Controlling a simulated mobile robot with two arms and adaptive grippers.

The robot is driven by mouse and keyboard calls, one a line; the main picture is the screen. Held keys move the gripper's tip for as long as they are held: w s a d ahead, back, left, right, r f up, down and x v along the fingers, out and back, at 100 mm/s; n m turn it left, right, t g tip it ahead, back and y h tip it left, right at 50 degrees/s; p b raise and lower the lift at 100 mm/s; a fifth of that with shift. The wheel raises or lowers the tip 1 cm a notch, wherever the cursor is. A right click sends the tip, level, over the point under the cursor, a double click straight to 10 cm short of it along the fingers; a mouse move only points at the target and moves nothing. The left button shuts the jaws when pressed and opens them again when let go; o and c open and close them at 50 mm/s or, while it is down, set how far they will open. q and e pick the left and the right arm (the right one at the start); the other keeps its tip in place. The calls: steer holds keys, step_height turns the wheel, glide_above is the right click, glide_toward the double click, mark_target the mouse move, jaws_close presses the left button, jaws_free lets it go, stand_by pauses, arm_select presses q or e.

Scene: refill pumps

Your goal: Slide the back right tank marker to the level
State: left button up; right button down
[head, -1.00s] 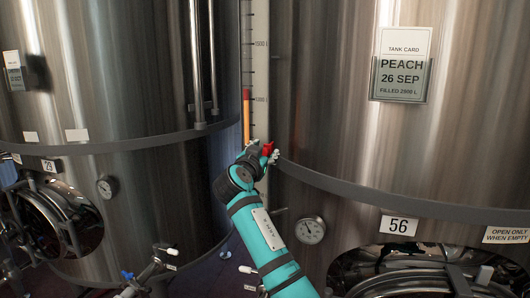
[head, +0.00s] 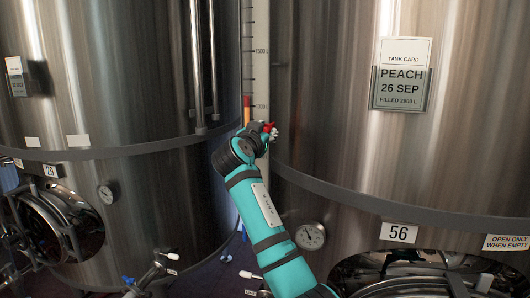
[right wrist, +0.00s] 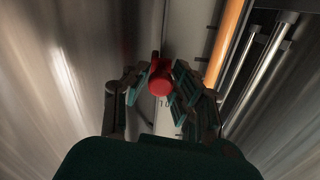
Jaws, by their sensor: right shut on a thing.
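The red tank marker (head: 268,127) sits on the pale level scale (head: 262,70) between two steel tanks, a little below the 1000 l mark. It also shows in the right wrist view (right wrist: 160,78) between the fingers. My right gripper (head: 271,132) is shut on the marker, and the hand partly hides it. An orange liquid column with a dark red top (head: 247,102) stands just left of the scale; its top is higher than the marker. The column's lower part is hidden behind my arm. My left gripper is not in view.
The right tank (head: 330,130) bears a PEACH tank card (head: 401,88) and number 56. The left tank (head: 110,100) has vertical pipes (head: 203,65) close to the scale. Valves (head: 160,268) and a gauge dial (head: 310,236) lie below.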

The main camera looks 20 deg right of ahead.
mark_target(266, 127)
step_height(266, 127, up, 6)
steer(key=shift+r+p, duration=0.1)
steer(key=shift+p, duration=0.7)
steer(key=c, duration=1.3)
jaws_free()
steer(key=shift+o, duration=1)
steer(key=shift+d, duration=0.2)
steer(key=shift+a, duration=0.1)
